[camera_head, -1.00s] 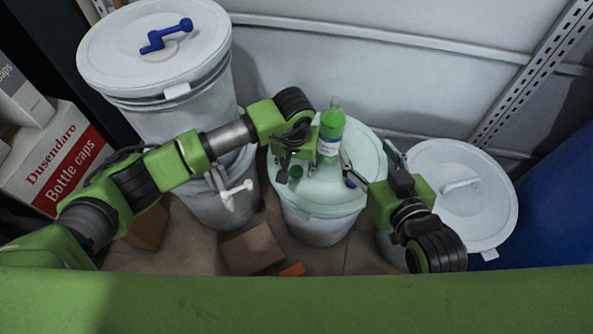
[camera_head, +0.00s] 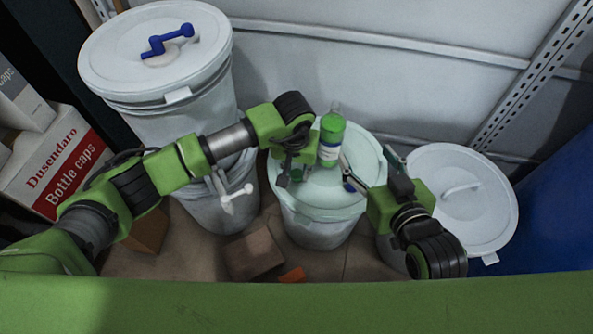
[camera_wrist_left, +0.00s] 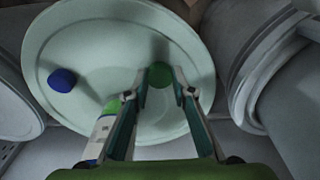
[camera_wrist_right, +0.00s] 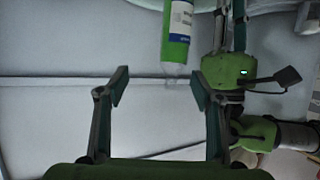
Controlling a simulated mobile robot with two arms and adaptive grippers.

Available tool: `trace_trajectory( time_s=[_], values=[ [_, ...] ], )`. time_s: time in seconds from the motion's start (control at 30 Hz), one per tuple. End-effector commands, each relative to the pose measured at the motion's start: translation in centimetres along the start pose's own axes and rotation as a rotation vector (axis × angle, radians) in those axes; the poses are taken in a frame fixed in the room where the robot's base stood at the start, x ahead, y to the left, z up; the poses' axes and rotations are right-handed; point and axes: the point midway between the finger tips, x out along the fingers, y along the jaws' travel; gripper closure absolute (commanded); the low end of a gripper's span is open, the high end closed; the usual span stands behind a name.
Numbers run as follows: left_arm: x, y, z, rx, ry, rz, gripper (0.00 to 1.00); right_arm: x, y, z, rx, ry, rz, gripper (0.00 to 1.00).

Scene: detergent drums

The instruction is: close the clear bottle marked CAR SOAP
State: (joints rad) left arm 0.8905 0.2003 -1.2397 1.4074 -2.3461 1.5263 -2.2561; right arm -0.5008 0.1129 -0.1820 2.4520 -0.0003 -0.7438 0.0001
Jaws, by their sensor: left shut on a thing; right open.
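The clear bottle (camera_head: 333,140) holds green liquid and stands upright on the lid of the middle drum (camera_head: 345,198). Its label text is too small to read. In the right wrist view the bottle (camera_wrist_right: 179,35) shows a bare, clear neck. A green cap (camera_wrist_left: 160,75) is between the fingertips of my left gripper (camera_head: 291,178), which is shut on it at the lid, left of the bottle; the head view hides this cap. My right gripper (camera_head: 366,156) is open and empty, right of the bottle and apart from it.
A blue cap (camera_wrist_left: 62,80) lies on the same lid, near my right gripper. Cardboard boxes (camera_head: 50,160) are at the left. The wall is close behind.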

Motion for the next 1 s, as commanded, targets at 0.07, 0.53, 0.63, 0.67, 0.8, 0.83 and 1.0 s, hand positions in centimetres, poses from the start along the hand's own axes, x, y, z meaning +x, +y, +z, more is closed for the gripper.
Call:
trace_trajectory(
  time_s=[0.07, 0.53, 0.63, 0.67, 0.8, 0.83, 1.0],
  values=[
    [-0.5, 0.0, -0.1, 0.0, 0.001, 0.0, 0.83, -0.1, 0.1, 0.5, 0.0, -0.028, 0.002, 0.4],
    [-7.5, -0.4, 2.4, 0.004, 0.003, -0.001, 0.83, -5.2, 1.4, 10.6, 0.006, -0.513, 0.031, 0.4],
    [-9.5, -0.5, 3.7, 0.004, 0.003, -0.001, 0.83, -7.2, 1.7, 12.9, 0.01, -0.635, 0.038, 0.4],
    [-10.0, -0.5, 4.2, 0.004, 0.003, -0.001, 0.83, -7.8, 1.8, 13.5, 0.011, -0.669, 0.04, 0.4],
    [-11.4, -0.8, 7.0, 0.005, 0.0, -0.001, 0.83, -10.1, 2.0, 15.4, 0.015, -0.783, 0.046, 0.4],
    [-11.7, -0.8, 7.6, 0.004, 0.0, -0.001, 0.83, -10.5, 2.0, 15.7, 0.016, -0.805, 0.047, 0.4],
    [-13.1, -1.0, 10.1, 0.003, 0.001, -0.001, 0.83, -12.3, 2.1, 16.8, 0.019, -0.884, 0.051, 0.4]
  ],
)
